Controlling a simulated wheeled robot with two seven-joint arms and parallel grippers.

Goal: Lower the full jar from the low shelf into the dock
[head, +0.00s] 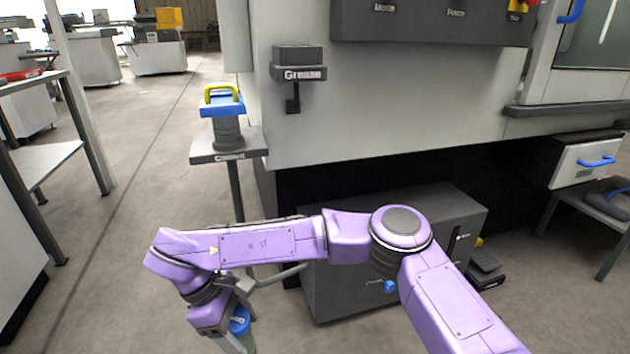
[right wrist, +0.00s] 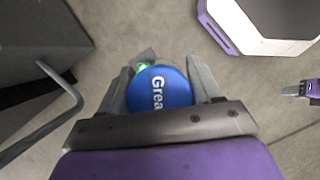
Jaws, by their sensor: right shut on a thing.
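My right gripper (head: 243,318) is shut on a jar with a blue lid (head: 239,320) and a greenish body, low in the head view near the bottom edge. In the right wrist view the lid (right wrist: 160,88) sits between the two fingers (right wrist: 160,92), its white lettering starting "Grea". Most of the jar's body is hidden under the lid. A dark bracket labelled "Grease" (head: 299,73) is fixed to the machine wall, above and right of the jar and well apart from it. What looks like part of my left gripper (right wrist: 312,89) shows at the right wrist view's edge.
A stand labelled "Coolant" (head: 229,157) holds a piece with a blue top and yellow handle (head: 222,100). A dark cabinet (head: 450,215) stands under the machine, behind my right arm. A shelf rack (head: 50,160) is at left. Open floor (head: 125,230) lies between.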

